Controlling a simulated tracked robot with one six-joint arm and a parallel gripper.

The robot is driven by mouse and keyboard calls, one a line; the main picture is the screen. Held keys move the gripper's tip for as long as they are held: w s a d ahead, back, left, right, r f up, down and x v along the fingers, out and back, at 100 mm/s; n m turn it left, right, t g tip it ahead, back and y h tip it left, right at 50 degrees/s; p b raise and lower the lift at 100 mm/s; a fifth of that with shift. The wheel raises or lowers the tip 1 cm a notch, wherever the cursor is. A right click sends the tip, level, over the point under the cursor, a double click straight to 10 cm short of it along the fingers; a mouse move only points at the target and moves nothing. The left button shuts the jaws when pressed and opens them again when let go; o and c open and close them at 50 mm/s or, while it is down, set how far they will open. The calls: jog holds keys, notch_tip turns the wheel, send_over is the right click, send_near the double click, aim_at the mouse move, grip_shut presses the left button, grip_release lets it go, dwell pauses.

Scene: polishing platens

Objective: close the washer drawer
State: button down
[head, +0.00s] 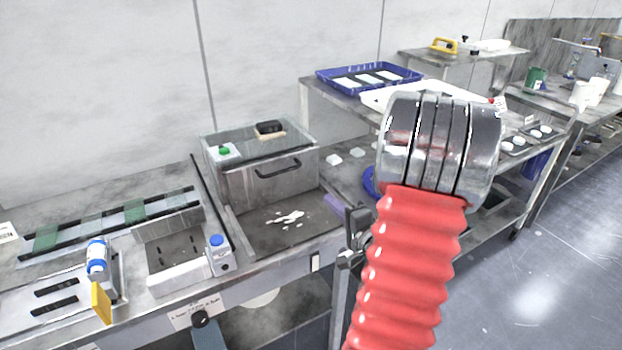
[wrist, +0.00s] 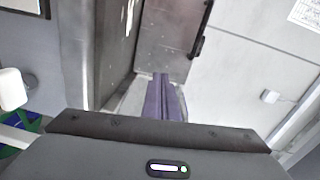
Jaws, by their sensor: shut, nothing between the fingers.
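The washer is a grey metal box (head: 225,178) at the back of the left bench, with a green button on top. A black bar handle (head: 278,168) sits on its front panel (head: 290,190). How far the drawer stands out I cannot tell. My gripper (head: 332,203) is right of and in front of this panel, low over the bench, partly hidden by my red arm sleeve. In the wrist view its purple fingers (wrist: 162,80) are together and empty. They point at a metal panel (wrist: 165,40) with a black handle (wrist: 200,38); contact cannot be told.
A white spill (head: 287,216) lies on the bench before the washer. A metal fixture (head: 175,250), blue-capped bottle (head: 219,255) and another bottle (head: 97,258) stand left. A blue tray (head: 368,76) sits on the back table. Floor is clear at right.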

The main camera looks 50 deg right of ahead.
aim_at(306, 172)
jog(key=shift+s+d+f+m+t, duration=0.15)
jog(key=shift+s+m+t, duration=0.25)
jog(key=shift+s+m, duration=0.3)
jog(key=x, duration=1.4)
jog(key=shift+x, duration=1.6)
jog(key=shift+w+d, duration=0.1)
jog(key=shift+w, duration=0.1)
